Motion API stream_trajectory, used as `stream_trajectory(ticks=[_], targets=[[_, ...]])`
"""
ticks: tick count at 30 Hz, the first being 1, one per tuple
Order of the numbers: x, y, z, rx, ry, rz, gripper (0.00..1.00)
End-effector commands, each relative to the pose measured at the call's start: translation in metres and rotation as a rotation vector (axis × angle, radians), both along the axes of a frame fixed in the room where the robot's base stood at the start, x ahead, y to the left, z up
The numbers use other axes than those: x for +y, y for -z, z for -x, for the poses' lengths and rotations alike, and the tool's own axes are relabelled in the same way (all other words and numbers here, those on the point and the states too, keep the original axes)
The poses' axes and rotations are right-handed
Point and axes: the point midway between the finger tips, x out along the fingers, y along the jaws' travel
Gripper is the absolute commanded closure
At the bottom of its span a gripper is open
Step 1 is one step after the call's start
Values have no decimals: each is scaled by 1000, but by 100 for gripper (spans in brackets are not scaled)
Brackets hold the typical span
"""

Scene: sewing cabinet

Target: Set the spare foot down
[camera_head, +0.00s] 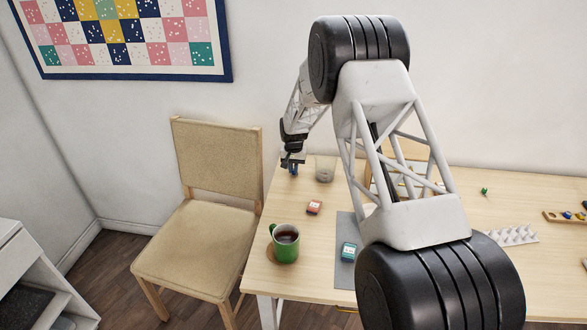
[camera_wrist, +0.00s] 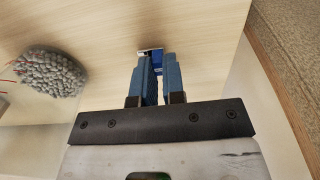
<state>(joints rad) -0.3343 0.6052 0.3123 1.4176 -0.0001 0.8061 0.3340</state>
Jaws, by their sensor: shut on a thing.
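My gripper (camera_head: 292,170) is over the far left corner of the wooden table (camera_head: 300,248). In the wrist view its blue fingers (camera_wrist: 152,66) are shut on a small piece at their tips, which I take for the spare foot (camera_wrist: 150,51). Only a white and dark blue end of it shows; the fingers hide the rest. The piece is close to the bare tabletop, but I cannot tell whether it touches it. In the head view it is too small to make out.
A jar with grey contents (camera_head: 325,170) stands just right of my gripper; the knobbly grey mass (camera_wrist: 48,72) shows in the wrist view. A chair (camera_head: 205,235) stands left of the table.

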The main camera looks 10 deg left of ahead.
Motion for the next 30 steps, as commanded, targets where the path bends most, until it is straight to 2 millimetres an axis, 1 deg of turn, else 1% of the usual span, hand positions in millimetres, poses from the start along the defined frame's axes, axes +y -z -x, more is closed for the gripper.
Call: stream_trajectory(ticks=[2, 3, 8, 20, 26, 30], targets=[[0, 2, 0, 0, 0, 0, 100], [0, 2, 0, 0, 0, 0, 88], [0, 2, 0, 0, 0, 0, 64], [0, -1, 0, 0, 0, 0, 64], [0, -15, 0, -1, 0, 0, 64], [0, -33, 0, -2, 0, -1, 64]])
